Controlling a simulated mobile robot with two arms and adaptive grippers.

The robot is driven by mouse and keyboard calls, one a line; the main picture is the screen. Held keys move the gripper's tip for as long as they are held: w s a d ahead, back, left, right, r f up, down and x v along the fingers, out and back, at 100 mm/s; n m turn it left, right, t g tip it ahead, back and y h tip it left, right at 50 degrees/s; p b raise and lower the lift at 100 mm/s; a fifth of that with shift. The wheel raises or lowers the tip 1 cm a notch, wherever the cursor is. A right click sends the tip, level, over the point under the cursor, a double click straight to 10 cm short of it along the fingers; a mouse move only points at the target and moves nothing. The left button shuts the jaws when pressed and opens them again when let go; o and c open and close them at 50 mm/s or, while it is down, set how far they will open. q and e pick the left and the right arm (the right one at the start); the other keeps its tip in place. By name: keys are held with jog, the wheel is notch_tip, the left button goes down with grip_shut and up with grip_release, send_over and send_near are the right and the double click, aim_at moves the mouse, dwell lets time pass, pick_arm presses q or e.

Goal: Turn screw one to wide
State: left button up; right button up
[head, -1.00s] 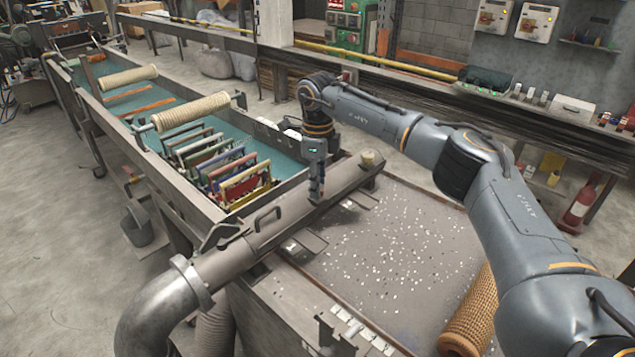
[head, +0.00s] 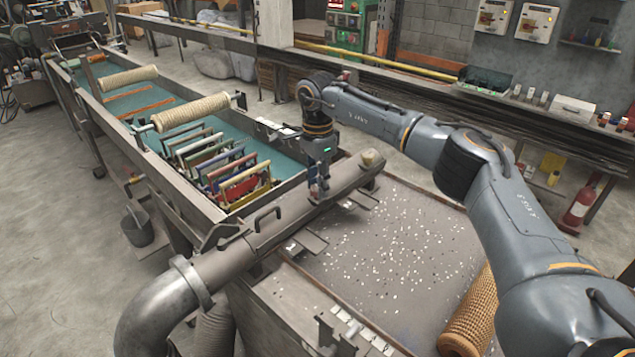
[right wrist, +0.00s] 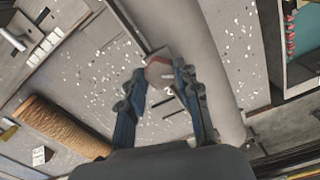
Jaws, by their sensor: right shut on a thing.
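A long grey metal tube (head: 285,226) lies slanting over the speckled bed in the head view. It also shows in the right wrist view (right wrist: 209,55) as a broad grey band. My right gripper (head: 318,196) points down at the tube's upper side, short of its far end. In the right wrist view its two blue fingers stand around a small reddish-brown block-like head (right wrist: 158,72), which I take for screw one. The gripper is shut on it. Markings for wide are too small to make out. My left gripper is in neither view.
A trough with teal liquid and several coloured frames (head: 230,178) runs along the left. A pale plug (head: 372,158) sits at the tube's far end. A woven roll (head: 470,315) lies at the right of the bed (head: 400,240). A handle (head: 267,215) rises from the tube.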

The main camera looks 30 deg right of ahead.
aim_at(317, 187)
jog(key=shift+r+n, duration=0.1)
jog(key=shift+n, duration=0.2)
dwell(0.4)
jog(key=o, duration=1.1)
jog(key=shift+o, duration=0.2)
notch_tip(317, 187, up, 12)
